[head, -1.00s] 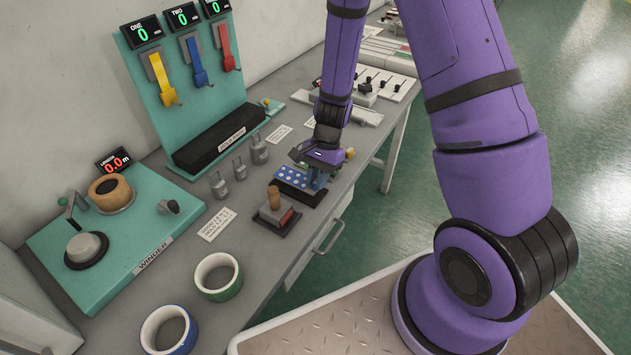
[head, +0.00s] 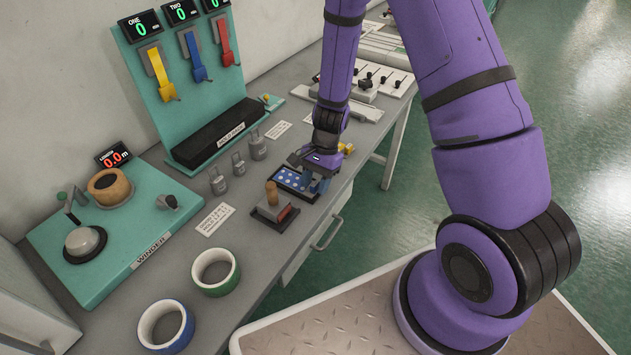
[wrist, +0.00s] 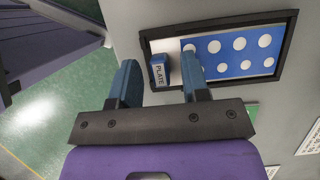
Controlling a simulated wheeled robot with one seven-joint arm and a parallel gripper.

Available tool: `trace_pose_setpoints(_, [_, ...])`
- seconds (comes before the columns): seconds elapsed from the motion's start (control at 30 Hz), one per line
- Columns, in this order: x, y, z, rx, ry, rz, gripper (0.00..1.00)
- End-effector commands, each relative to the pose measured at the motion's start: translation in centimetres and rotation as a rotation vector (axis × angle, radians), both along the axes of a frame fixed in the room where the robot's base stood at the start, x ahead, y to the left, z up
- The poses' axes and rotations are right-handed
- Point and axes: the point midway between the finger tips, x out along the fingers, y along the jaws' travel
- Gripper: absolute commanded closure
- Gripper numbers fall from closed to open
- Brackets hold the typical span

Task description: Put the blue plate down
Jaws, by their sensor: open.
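The blue plate (head: 290,179) with white dots lies inside a black-rimmed tray (wrist: 219,18) on the bench, and it also shows in the wrist view (wrist: 238,64). A blue tab marked PLATE (wrist: 159,72) stands at the plate's left end in the wrist view. My gripper (wrist: 159,58) is open, with one finger on each side of this tab and a gap to the left finger. The right finger overlaps the plate's left part in the picture. In the head view my gripper (head: 318,182) is at the tray's right end and hides part of it.
A block with a wooden knob (head: 272,193) stands close by the tray. Several grey weights (head: 239,166) stand behind. A yellow object (head: 346,149) is beside my wrist.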

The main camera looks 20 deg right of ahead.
Motion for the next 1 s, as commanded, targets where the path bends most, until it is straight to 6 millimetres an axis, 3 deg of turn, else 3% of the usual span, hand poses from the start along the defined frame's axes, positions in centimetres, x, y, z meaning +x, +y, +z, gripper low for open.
trace_pose_setpoints(0.23, [0.5,-0.6,2.0,0.0,-0.004,0.001,0.58])
trace_pose_setpoints(0.63, [2.1,-3.0,9.1,-0.001,-0.004,0.0,0.58])
trace_pose_setpoints(1.0, [2.5,-3.8,12.6,0.003,-0.024,0.021,0.58])
